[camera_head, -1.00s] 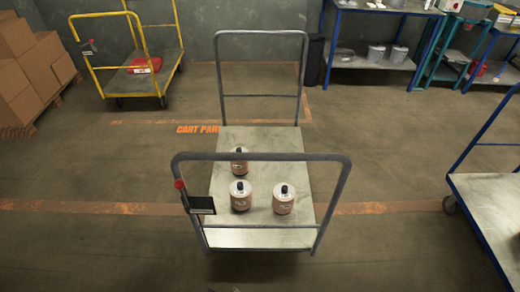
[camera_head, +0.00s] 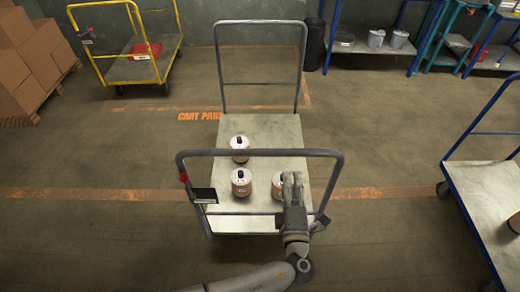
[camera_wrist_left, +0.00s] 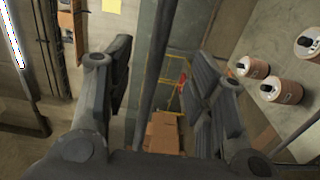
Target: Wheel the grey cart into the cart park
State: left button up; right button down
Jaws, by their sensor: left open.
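The grey cart (camera_head: 262,130) stands in the middle of the head view, with a tall grey handle frame at each end. Its near handle (camera_head: 260,153) carries a small dark panel and a red knob. Several copper-coloured drums with white tops stand on its deck. My left gripper (camera_head: 292,180) is at the near handle's right half, hiding part of one drum. In the left wrist view its fingers are open, with a grey bar (camera_wrist_left: 155,60) between them; I cannot tell whether they touch it. The cart park shows orange lettering (camera_head: 198,116) left of the cart. My right gripper is not in view.
A yellow cart (camera_head: 122,72) with a red item stands at the back left, beside stacked cardboard boxes (camera_head: 30,55). A blue-framed cart (camera_head: 490,195) is at the right. Blue benches (camera_head: 365,47) line the back right. Floor left of the grey cart is clear.

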aim_at(289, 156)
pick_arm(q)
jog(key=w+b, duration=0.5)
jog(key=w, duration=0.5)
jog(key=shift+w, duration=0.8)
jog(key=c, duration=0.9)
grip_shut()
